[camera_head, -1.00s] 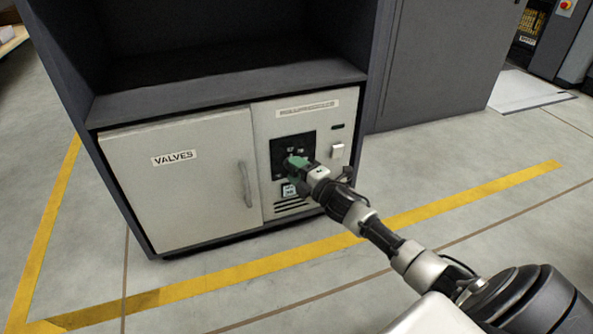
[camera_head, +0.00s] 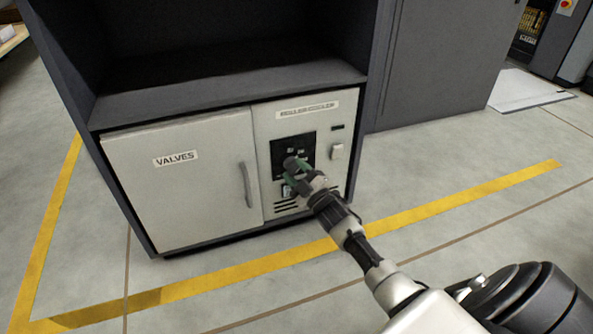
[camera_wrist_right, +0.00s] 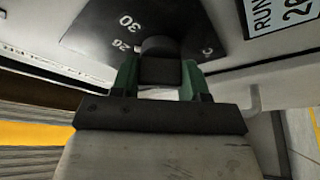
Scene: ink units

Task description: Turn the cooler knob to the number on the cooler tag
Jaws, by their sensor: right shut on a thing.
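The plate (camera_head: 306,146) is on the right panel of the cabinet in the head view. My right gripper (camera_head: 293,172) is at the plate; in the right wrist view its green fingers (camera_wrist_right: 158,78) are shut on the knob, one on each side. The tag (camera_wrist_right: 281,14) beside the plate reads "RUN" and a number starting with 2, cut off by the frame edge. My left gripper is not in view.
A cabinet door marked VALVES (camera_head: 175,185) with a vertical handle (camera_head: 246,185) is left of the panel. Yellow tape (camera_head: 240,273) marks the open floor in front.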

